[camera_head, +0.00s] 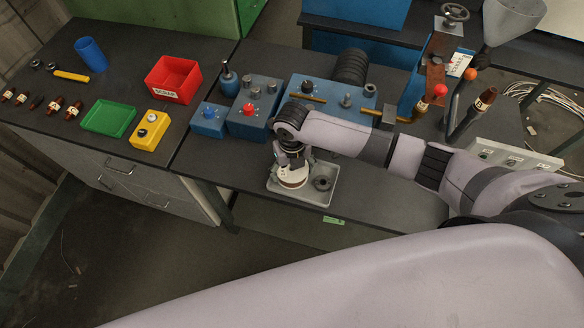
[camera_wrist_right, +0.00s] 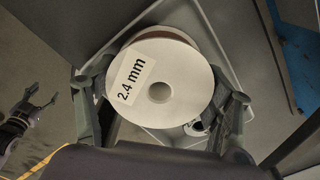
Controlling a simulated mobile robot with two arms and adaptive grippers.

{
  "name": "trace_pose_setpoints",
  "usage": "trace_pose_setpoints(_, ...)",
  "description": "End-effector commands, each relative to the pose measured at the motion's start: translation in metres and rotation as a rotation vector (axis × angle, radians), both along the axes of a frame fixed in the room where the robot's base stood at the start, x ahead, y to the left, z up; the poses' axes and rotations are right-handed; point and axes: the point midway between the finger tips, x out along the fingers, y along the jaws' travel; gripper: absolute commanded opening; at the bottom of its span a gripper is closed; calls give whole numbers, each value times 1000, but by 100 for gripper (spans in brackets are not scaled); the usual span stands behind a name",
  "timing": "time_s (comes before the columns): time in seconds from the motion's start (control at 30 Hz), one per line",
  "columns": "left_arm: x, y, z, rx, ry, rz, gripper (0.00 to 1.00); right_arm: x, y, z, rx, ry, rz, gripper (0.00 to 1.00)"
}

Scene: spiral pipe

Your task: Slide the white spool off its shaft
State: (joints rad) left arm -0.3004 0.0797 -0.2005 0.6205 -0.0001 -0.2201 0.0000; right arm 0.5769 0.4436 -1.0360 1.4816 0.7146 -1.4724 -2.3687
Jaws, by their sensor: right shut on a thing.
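The white spool (camera_head: 292,178) is in my right gripper (camera_head: 291,167), at the left part of a grey tray. In the right wrist view the spool (camera_wrist_right: 180,70) shows its round white face with a centre hole and a "2.4 mm" label. The right fingers stand at its two sides, shut on it. I cannot tell whether the spool touches the tray floor. No shaft shows through its hole. My left gripper (camera_wrist_right: 44,94) shows at the left of the right wrist view, apart from the spool, with fingers spread and empty.
The grey tray (camera_head: 316,198) also holds a dark round part (camera_head: 322,183). Behind it are blue fixture boxes (camera_head: 248,120) and a black coil (camera_head: 351,68). On the left bench are a red scrap bin (camera_head: 172,80), a green tray (camera_head: 108,118) and a yellow button box (camera_head: 150,131).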

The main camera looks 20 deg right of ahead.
Motion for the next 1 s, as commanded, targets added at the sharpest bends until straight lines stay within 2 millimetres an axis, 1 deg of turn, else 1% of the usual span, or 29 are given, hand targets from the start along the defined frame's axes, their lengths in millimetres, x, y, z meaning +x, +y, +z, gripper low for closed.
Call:
trace_pose_setpoints(0.17, 0, 0, 1, 0, 0, 0, 60, 1, 1, 2, 2, -3, 0, 47)
trace_pose_setpoints(0.2, 0, 0, 1, 0, 0, 0, 60, 1, 1, 2, 2, -3, 0, 76)
trace_pose_setpoints(0.5, 0, 0, 1, 0, 0, 1, 60, 0, 1, 1, 2, -2, 0, 96)
trace_pose_setpoints(0.53, 0, 0, 1, 0, 0, 0, 60, 0, 1, 1, 2, -1, 0, 98)
trace_pose_setpoints(0.83, -1, 1, 0, 1, 1, 1, 60, -1, 0, 0, -1, 2, 0, 98)
trace_pose_setpoints(0.93, -1, 1, 0, 2, 1, 1, 60, 0, 0, 5, 0, 0, 1, 98)
trace_pose_setpoints(1.0, 0, 1, 0, 1, 1, 1, 60, 1, 0, 13, 1, -2, 0, 98)
